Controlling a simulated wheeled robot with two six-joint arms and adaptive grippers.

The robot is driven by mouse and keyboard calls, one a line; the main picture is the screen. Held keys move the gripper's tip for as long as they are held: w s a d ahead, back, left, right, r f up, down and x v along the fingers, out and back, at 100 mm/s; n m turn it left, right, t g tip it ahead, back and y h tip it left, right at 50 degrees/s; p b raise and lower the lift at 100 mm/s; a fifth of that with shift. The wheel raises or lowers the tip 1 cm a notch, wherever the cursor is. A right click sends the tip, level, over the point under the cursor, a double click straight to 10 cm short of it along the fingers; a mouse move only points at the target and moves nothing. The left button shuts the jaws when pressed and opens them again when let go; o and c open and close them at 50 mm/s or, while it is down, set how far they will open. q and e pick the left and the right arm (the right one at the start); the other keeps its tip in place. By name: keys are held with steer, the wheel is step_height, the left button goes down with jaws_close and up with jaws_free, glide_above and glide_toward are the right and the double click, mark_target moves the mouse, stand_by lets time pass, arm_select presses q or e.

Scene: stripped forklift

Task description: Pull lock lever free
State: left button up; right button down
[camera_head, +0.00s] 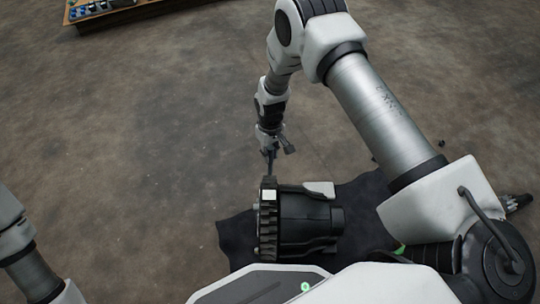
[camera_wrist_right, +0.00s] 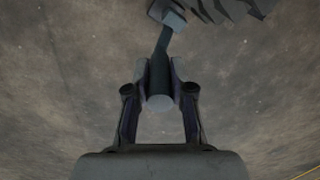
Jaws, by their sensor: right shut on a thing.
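My right gripper (camera_head: 270,150) reaches down to the upper end of the dark lever (camera_wrist_right: 160,78). In the wrist view its two fingers (camera_wrist_right: 160,70) are closed around the lever's round-ended shaft. The lever's far end meets a small pale block (camera_wrist_right: 168,14) beside a dark toothed part at the top of that view. In the head view a dark machine unit (camera_head: 305,222) with a toothed ring lies just below the gripper. Whether the lever is still joined to it is hard to tell. My left gripper is out of view.
The unit rests on a black cloth (camera_head: 236,240) on the brown floor. A wooden-edged table or tray (camera_head: 100,18) with small items is at the top left. A small dark object (camera_head: 516,203) lies at the right edge. The floor at left is clear.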

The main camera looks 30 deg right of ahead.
arm_select(q)
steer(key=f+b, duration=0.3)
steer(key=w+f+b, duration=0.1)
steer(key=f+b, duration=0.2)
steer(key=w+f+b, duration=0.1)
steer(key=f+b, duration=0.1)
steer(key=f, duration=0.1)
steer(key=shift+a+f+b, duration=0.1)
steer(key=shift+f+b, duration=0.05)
steer(key=shift+b, duration=0.25)
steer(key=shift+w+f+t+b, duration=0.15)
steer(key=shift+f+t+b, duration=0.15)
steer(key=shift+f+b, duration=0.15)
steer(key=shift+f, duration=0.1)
arm_select(e)
steer(key=w+d+f+g+y, duration=0.2)
steer(key=w+d+f+g, duration=0.1)
steer(key=w, duration=0.3)
steer(key=shift+d+g, duration=0.2)
steer(key=shift+g, duration=0.5)
steer(key=c, duration=1)
jaws_free()
steer(key=shift+f, duration=0.15)
